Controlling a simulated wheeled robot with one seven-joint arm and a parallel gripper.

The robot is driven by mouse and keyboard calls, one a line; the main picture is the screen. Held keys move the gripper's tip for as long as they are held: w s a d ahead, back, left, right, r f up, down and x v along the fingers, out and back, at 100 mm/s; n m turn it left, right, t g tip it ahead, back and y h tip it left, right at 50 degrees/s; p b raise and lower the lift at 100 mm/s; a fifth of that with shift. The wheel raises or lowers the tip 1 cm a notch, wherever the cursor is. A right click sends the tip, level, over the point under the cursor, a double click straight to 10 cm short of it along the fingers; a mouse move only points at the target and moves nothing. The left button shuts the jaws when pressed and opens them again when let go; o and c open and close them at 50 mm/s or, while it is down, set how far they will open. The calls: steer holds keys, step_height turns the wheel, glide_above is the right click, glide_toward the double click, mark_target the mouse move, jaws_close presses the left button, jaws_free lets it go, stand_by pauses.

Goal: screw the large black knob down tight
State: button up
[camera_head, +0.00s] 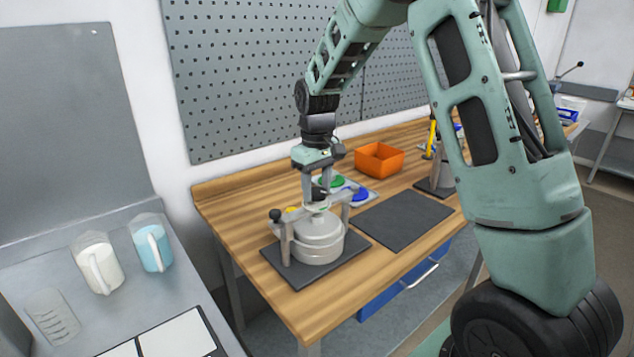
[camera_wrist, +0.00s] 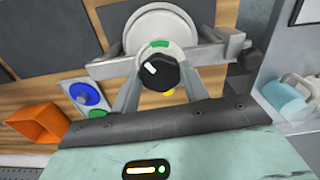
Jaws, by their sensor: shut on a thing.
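The large black knob (camera_wrist: 158,73) has a white mark on its face and sits above the clamp bar over the round grey drum (camera_head: 318,247). In the wrist view the drum's pale lid (camera_wrist: 150,32) shows beyond the bar (camera_wrist: 112,67). My gripper (camera_head: 317,204) points down over the drum's middle. In the wrist view its two fingers (camera_wrist: 160,75) stand on either side of the knob, shut on it. In the head view the fingers largely hide the knob. I cannot tell how tightly the knob is seated.
The drum stands on a dark mat (camera_head: 353,244) on the wooden bench. A small dark ball knob (camera_head: 275,215) is at the frame's left end. Behind are an orange bin (camera_head: 379,160) and green and blue discs (camera_head: 360,194). An empty dark mat (camera_head: 402,220) lies right.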

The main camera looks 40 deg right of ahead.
mark_target(317, 191)
steer(key=m, duration=0.2)
steer(key=m+p, duration=0.1)
steer(key=m, duration=0.1)
steer(key=shift+w+r, duration=0.1)
steer(key=shift+r, duration=0.1)
steer(key=shift+m+p, duration=0.5)
steer(key=shift+m, duration=0.8)
steer(key=o, duration=1)
step_height(317, 191, up, 17)
steer(key=b, duration=0.2)
steer(key=shift+r, duration=0.15)
